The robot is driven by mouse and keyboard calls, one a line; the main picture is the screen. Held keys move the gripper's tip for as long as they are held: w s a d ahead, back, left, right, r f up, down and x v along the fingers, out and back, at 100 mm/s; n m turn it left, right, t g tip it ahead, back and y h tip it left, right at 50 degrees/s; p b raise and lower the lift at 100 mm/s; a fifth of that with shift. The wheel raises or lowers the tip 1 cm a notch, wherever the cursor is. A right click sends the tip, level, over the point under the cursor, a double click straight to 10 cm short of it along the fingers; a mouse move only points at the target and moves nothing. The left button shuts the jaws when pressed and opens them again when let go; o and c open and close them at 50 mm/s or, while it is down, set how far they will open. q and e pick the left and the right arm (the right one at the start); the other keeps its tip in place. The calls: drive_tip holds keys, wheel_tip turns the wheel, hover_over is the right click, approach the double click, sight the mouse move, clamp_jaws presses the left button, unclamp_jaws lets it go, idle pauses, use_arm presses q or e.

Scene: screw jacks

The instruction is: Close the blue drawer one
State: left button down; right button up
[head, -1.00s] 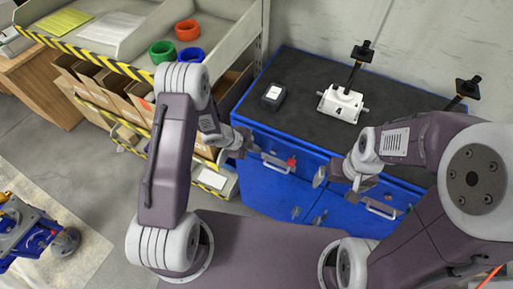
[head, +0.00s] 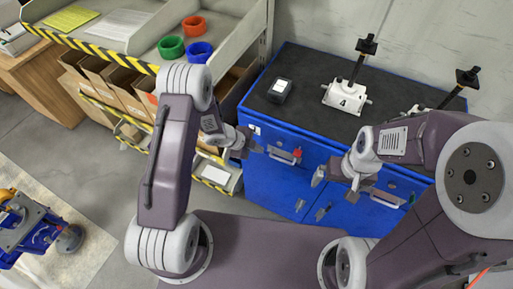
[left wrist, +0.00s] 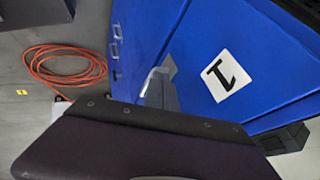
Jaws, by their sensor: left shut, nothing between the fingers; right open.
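The blue drawer one is at the upper left of the blue cabinet front, with a pale bar handle (head: 283,156) in the head view. Its white label "1" (left wrist: 229,75) is plain in the left wrist view, on the blue drawer front (left wrist: 196,62). I cannot tell how far the drawer stands out. My left gripper (head: 257,148) is shut and empty, close to the drawer front, left of the handle; contact is unclear. Its grey fingers (left wrist: 162,88) show in the left wrist view. My right gripper (head: 338,181) is open and empty, before the cabinet, right of that handle.
The black cabinet top (head: 312,105) carries a white jack marked 4 (head: 346,96) and a small dark box (head: 280,90). Another drawer handle (head: 387,201) is at the right. A shelf unit (head: 145,42) stands at the left. An orange cable (left wrist: 65,66) lies on the floor.

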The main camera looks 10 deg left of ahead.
use_arm(q)
drive_tip(key=v, duration=1)
drive_tip(key=w+a+r+n+t+y+b, duration=0.2)
drive_tip(key=w+r+n+t+y, duration=0.15)
drive_tip(key=r+n, duration=0.45)
drive_tip(key=s+a+f+n+g+y, duration=0.1)
drive_tip(key=s+n+g, duration=0.2)
drive_tip(key=s+n, duration=0.3)
drive_tip(key=s+a+f+n+g+y, duration=0.1)
drive_tip(key=s+n, duration=0.5)
drive_tip(key=s, duration=0.6)
drive_tip(key=shift+a+f+n+g, duration=0.4)
drive_tip(key=shift+a+f+g, duration=0.15)
drive_tip(key=shift+a+g, duration=0.45)
use_arm(e)
drive_tip(key=f, duration=0.2)
drive_tip(key=shift+w+d+f, duration=0.1)
drive_tip(key=shift+w+f, duration=0.1)
drive_tip(key=shift+f, duration=0.1)
